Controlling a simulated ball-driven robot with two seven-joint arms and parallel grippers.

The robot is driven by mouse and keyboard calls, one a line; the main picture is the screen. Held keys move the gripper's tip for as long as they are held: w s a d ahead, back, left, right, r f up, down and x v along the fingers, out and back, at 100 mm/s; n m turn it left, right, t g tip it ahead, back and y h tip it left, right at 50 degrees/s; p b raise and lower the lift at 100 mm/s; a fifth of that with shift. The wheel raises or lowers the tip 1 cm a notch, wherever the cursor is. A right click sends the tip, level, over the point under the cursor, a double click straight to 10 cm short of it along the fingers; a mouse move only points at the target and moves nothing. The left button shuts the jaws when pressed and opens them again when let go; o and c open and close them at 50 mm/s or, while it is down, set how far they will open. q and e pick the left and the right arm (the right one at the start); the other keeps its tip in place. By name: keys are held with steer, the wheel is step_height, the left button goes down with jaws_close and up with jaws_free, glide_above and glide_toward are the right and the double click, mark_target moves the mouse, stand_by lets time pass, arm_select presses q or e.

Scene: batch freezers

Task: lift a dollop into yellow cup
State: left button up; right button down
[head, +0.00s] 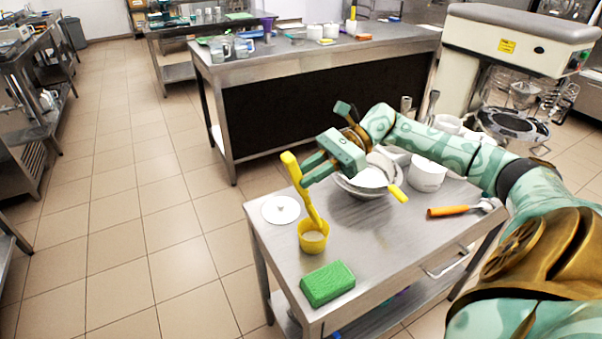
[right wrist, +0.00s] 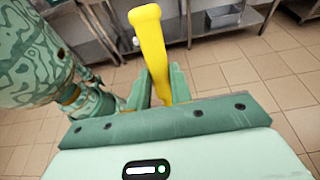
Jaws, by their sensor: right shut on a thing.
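My right gripper (head: 308,172) is shut on a yellow long-handled utensil (head: 292,169), held steeply with its handle end up. The utensil's handle also shows between the fingers in the right wrist view (right wrist: 150,50). Its lower end reaches down to the yellow cup (head: 313,241), at or inside the mouth. The cup stands upright on the steel table and something pale shows in it; whether it is a dollop I cannot tell. A bowl (head: 350,188) with white contents stands behind, partly hidden by my gripper. My left gripper does not show in the head view.
A white disc (head: 281,210) lies left of the cup, and a green block (head: 327,283) lies in front. Another yellow handle (head: 398,193) sticks out by the bowl. A white tub (head: 427,175) and an orange-handled tool (head: 457,210) are at the right. The table's middle front is clear.

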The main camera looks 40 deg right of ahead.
steer(key=a+h+p, duration=0.1)
steer(key=a+p, duration=0.1)
steer(key=p, duration=0.1)
steer(key=shift+w+a+r+h, duration=0.15)
steer(key=shift+w+r+h, duration=0.1)
steer(key=shift+h, duration=0.15)
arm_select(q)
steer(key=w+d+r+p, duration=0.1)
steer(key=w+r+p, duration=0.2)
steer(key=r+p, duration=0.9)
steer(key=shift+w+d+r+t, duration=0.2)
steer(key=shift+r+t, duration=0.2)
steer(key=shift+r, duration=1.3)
arm_select(e)
steer(key=w+a+f+g+h, duration=0.2)
steer(key=a+f+g+h, duration=0.1)
steer(key=a+f+h, duration=0.4)
steer(key=shift+a+h, duration=0.8)
steer(key=shift+h, duration=1.1)
